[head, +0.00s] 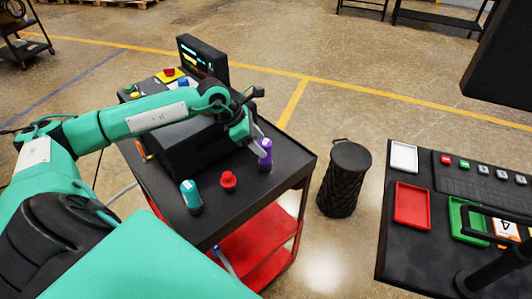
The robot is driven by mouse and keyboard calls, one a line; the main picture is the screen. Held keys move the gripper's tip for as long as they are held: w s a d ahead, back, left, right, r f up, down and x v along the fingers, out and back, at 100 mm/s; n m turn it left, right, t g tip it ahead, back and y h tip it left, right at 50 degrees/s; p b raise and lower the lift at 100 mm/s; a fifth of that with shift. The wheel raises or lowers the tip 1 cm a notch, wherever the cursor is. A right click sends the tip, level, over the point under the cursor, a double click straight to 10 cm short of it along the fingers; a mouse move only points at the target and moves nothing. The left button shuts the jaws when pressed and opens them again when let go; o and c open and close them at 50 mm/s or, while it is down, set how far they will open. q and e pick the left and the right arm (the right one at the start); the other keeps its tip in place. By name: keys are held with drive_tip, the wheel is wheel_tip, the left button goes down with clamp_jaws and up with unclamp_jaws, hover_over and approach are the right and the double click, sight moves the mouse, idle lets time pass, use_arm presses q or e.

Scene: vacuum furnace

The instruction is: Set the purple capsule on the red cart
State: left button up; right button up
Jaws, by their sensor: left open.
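The purple capsule (265,160) stands upright on the black top of the cart (244,195), near its right side; the cart has red lower shelves. My left gripper (258,147) is open, with its fingers at the capsule's upper part. I cannot tell whether the fingers touch it or are around it. A teal capsule (191,197) stands near the front of the same top. My right gripper is not in view.
A red knob-like piece (228,182) stands between the capsules. A black box (190,155) and a small screen (200,62) are behind. A black woven bin (345,180) stands on the floor to the right. A dark table with a red tray (411,205) is further right.

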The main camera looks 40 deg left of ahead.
use_arm(q)
drive_tip(key=b+v, duration=0.1)
drive_tip(key=v, duration=0.5)
drive_tip(key=shift+s+r+b, duration=0.15)
drive_tip(key=shift+r+b, duration=0.05)
drive_tip(key=shift+b, duration=0.2)
